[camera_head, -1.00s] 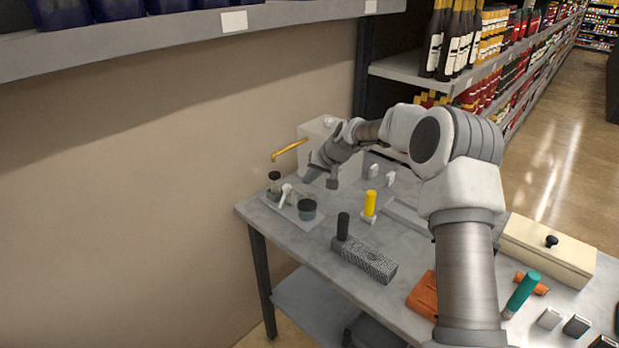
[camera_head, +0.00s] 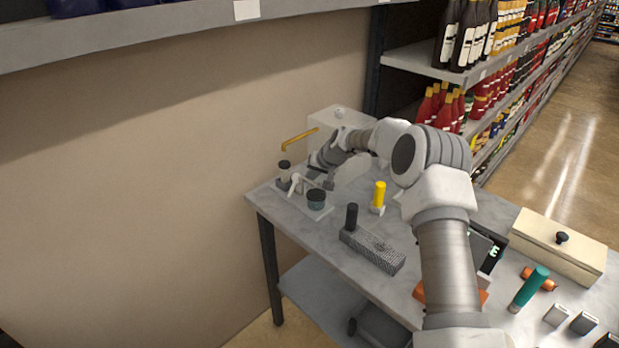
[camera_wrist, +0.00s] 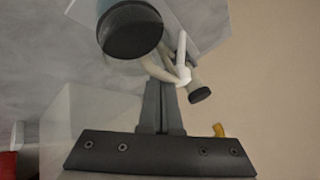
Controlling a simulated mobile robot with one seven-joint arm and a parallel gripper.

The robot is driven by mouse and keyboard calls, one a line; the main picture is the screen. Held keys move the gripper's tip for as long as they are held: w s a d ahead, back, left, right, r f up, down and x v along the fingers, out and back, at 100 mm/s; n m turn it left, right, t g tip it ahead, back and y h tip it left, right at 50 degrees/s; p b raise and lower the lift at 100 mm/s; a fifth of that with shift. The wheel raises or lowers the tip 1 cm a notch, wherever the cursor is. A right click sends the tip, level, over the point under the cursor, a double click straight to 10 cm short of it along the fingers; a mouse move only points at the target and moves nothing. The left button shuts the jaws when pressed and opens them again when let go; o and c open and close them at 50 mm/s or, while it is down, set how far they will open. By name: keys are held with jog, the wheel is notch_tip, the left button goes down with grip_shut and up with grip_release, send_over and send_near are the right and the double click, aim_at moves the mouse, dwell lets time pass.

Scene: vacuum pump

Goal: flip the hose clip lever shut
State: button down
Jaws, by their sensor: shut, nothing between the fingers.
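In the wrist view the white lever (camera_wrist: 181,62) is just beyond and slightly right of my fingertips. My gripper (camera_head: 314,175) is shut and empty, close beside the lever on its right in the head view. In the wrist view my gripper (camera_wrist: 160,86) has its fingers together, close to the lever; I cannot tell whether they touch. The hose and clip body are partly hidden by the fingers and the near jar (camera_wrist: 130,28).
A pale box (camera_head: 340,122) with a yellow handle (camera_head: 299,139) stands behind my gripper. A yellow-handled piece (camera_head: 378,196) and a textured grey block (camera_head: 372,250) with a black knob are nearer. A cream box (camera_head: 556,246) and loose tools lie at right.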

jog(key=shift+s+a+b, duration=0.1)
jog(key=shift+b, duration=0.2)
jog(key=shift+s+a+r+t+h, duration=0.1)
jog(key=shift+t+h, duration=0.2)
jog(key=shift+s+a+r+b, duration=0.1)
jog(key=shift+b, duration=0.3)
jog(key=shift+s+a+n+t+h+b, duration=0.2)
jog(key=shift+n+t+h+b, duration=0.1)
jog(key=shift+n+b, duration=0.15)
jog(key=s+a+t+b, duration=0.1)
jog(key=b, duration=0.1)
jog(key=t+h+b, duration=0.1)
jog(key=shift+s+a+r+n+h+b, duration=0.3)
jog(key=shift+s+a+r+n+b, duration=0.05)
jog(key=shift+a, duration=0.05)
jog(key=shift+s+a+f+b, duration=0.2)
jog(key=shift+s+a+b, duration=0.7)
jog(key=shift+s+b, duration=0.1)
jog(key=shift+s+a+f+b, duration=0.15)
jog(key=shift+s+a+b, duration=0.7)
jog(key=shift+s+b, duration=0.1)
jog(key=shift+s+a+f, duration=0.1)
jog(key=shift+a+f, duration=0.05)
jog(key=shift+a, duration=0.05)
